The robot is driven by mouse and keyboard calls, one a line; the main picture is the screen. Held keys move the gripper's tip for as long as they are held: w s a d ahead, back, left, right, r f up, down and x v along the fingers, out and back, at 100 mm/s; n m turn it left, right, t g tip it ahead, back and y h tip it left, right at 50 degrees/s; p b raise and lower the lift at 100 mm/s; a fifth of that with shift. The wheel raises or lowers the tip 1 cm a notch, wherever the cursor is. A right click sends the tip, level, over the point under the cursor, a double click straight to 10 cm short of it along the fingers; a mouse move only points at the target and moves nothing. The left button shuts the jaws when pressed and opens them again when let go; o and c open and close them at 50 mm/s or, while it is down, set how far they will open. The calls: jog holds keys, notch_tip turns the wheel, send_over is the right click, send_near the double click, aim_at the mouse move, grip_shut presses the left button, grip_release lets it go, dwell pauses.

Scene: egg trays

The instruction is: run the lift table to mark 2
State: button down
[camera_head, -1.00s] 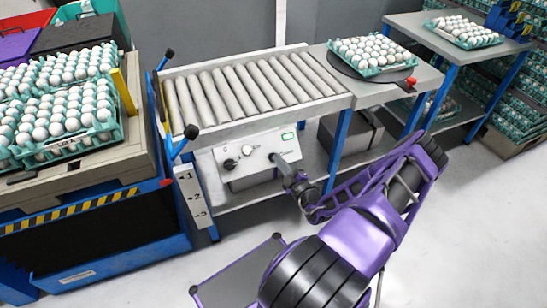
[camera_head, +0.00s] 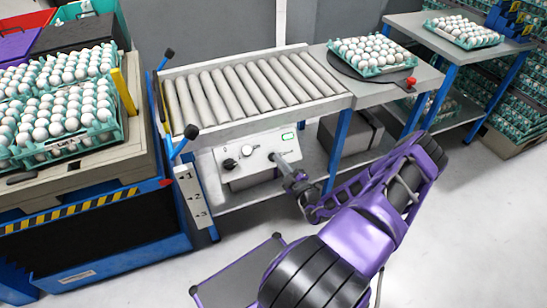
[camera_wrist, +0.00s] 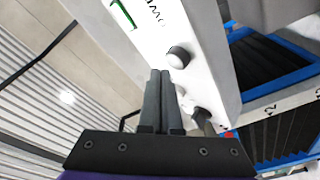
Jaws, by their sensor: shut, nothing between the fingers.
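The lift table (camera_head: 85,255) stands at the left with a blue frame and black bellows. A small red pointer (camera_head: 166,183) on its corner is near the top mark of a white plate (camera_head: 190,197) marked 1, 2, 3. The white control panel (camera_head: 240,158) hangs under the roller conveyor, with black knobs and a green display (camera_head: 288,137). My gripper (camera_head: 275,160) is at the panel's right part. In the wrist view my gripper's fingers (camera_wrist: 160,75) are shut and empty beside the panel, with a round knob (camera_wrist: 179,57) and a dark lever-like knob (camera_wrist: 202,115) close by.
Egg trays (camera_head: 68,150) sit on a beige pallet (camera_head: 100,160) on the lift table. The roller conveyor (camera_head: 250,85) is empty. Another egg tray (camera_head: 365,70) stands on the round black plate beside a red button (camera_head: 411,82). The floor at right is free.

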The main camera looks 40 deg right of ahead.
jog(key=shift+f, duration=0.1)
jog(key=shift+w+d+f+b, duration=0.1)
jog(key=shift+w+f+b, duration=0.1)
jog(key=shift+w+b, duration=0.1)
jog(key=shift+w+d+f+b, duration=0.1)
jog(key=shift+w+f+b, duration=0.2)
jog(key=shift+w+f, duration=0.1)
dwell(2.7)
dwell(1.7)
jog(key=shift+s+a+r+p, duration=0.2)
jog(key=shift+s+r+p, duration=0.5)
jog(key=shift+p, duration=0.05)
jog(key=shift+s+a+r+p, duration=0.2)
jog(key=shift+s+r+p, duration=0.65)
jog(key=shift+s+p, duration=0.05)
jog(key=shift+s+a+r+p, duration=0.2)
jog(key=shift+s+r+p, duration=0.6)
jog(key=shift+s+p, duration=0.1)
